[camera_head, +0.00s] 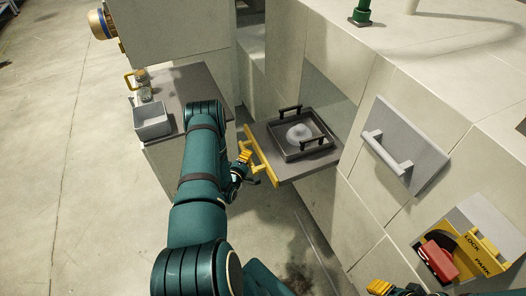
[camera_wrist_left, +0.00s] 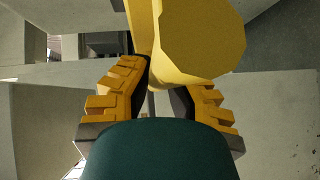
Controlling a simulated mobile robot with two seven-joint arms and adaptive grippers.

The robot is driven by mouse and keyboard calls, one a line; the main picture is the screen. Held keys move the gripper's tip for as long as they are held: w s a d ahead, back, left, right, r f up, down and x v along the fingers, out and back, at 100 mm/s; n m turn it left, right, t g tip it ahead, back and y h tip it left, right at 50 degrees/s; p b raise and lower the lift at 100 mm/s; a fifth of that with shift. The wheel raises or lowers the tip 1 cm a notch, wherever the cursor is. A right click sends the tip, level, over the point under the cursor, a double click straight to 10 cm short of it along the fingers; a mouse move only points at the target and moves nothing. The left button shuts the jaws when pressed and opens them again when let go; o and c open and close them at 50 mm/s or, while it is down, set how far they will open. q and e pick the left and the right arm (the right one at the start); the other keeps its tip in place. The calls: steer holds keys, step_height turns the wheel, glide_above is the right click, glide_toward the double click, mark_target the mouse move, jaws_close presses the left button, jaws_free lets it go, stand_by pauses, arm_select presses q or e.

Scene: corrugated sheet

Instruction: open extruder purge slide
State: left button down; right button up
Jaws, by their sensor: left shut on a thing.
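The purge slide (camera_head: 264,137) is a grey plate standing out from the machine's face. It bears a dark square tray (camera_head: 316,151) with two black handles and a pale lump (camera_head: 299,133) inside. A yellow handle (camera_head: 262,163) runs along the slide's front edge. In the left wrist view the yellow handle (camera_wrist_left: 200,38) lies between the ribbed yellow fingers of the gripper (camera_wrist_left: 160,90). My right gripper (camera_head: 383,288) shows only partly at the bottom edge; its jaw opening is unclear.
A side counter (camera_head: 187,84) at left holds a grey bin (camera_head: 152,120) and a glass jar (camera_head: 145,92). A grey panel with a bar handle (camera_head: 387,152) and a red lever (camera_head: 439,259) on a yellow lock plate are at right. Floor at left is clear.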

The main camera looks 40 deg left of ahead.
arm_select(q)
steer(key=shift+s+a, duration=0.4)
steer(key=shift+s, duration=0.35)
steer(key=shift+s+a, duration=0.35)
steer(key=shift+s, duration=0.45)
steer(key=shift+s+a, duration=0.4)
steer(key=shift+s, duration=0.35)
steer(key=c, duration=0.8)
jaws_free()
steer(key=shift+c, duration=0.2)
steer(key=shift+d, duration=0.1)
steer(key=v, duration=1.2)
steer(key=shift+f, duration=0.1)
